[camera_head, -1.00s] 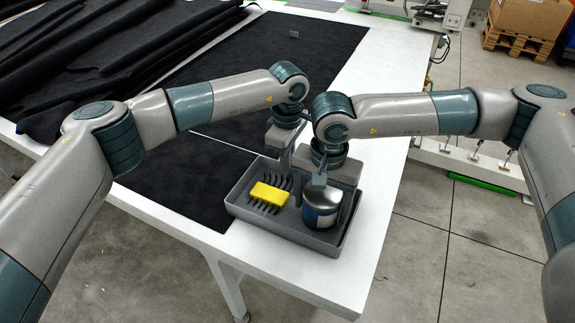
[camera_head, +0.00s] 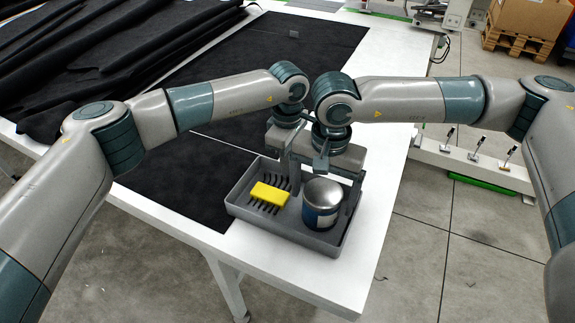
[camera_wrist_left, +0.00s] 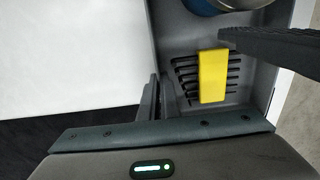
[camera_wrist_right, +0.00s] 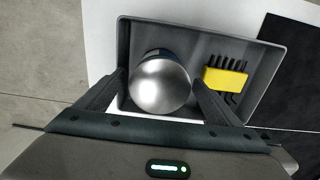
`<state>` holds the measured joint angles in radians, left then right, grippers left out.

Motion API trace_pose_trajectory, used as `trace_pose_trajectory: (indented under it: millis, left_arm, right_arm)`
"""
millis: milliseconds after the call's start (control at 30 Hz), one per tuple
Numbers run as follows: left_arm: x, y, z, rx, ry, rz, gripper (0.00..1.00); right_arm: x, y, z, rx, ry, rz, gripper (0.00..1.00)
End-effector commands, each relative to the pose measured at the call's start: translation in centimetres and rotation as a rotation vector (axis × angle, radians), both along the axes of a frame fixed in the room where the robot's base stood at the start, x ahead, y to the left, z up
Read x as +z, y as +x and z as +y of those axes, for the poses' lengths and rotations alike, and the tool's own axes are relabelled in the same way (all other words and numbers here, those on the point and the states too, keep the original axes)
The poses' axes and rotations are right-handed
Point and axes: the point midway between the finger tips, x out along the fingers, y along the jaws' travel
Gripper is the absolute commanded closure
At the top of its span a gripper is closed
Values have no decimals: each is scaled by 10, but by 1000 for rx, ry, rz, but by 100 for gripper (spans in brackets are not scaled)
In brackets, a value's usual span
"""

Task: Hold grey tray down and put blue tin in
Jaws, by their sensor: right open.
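The grey tray (camera_head: 285,238) sits on the white table's near corner; it also shows in the right wrist view (camera_wrist_right: 262,97). The blue tin (camera_head: 320,216), with a silver lid, stands upright inside the tray's right part. In the right wrist view the tin's lid (camera_wrist_right: 160,83) shows between the fingers. My right gripper (camera_head: 336,178) is open above and behind the tin, fingers apart from it. My left gripper (camera_head: 290,170) is at the tray's far side. In the left wrist view its fingers (camera_wrist_left: 158,98) are close together on the tray wall.
A yellow block (camera_head: 270,193) with black hex keys lies in the tray, left of the tin. Black cloth (camera_head: 180,160) covers the table to the left. The bare white tabletop (camera_head: 375,170) to the right is clear. My two grippers are close together.

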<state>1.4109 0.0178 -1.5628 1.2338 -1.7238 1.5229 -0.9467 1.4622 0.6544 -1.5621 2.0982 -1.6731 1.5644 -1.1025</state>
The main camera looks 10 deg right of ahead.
Motion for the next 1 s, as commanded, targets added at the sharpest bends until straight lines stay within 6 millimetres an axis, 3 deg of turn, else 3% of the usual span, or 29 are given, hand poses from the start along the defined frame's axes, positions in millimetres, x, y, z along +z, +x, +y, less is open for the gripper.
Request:
trace_pose_trajectory:
  millis: [1000]
  left_arm:
    - [1, 0, 0, 0, -1, 0, 100]
  right_arm:
    - [64, 0, 0, 0, 0, 0, 13]
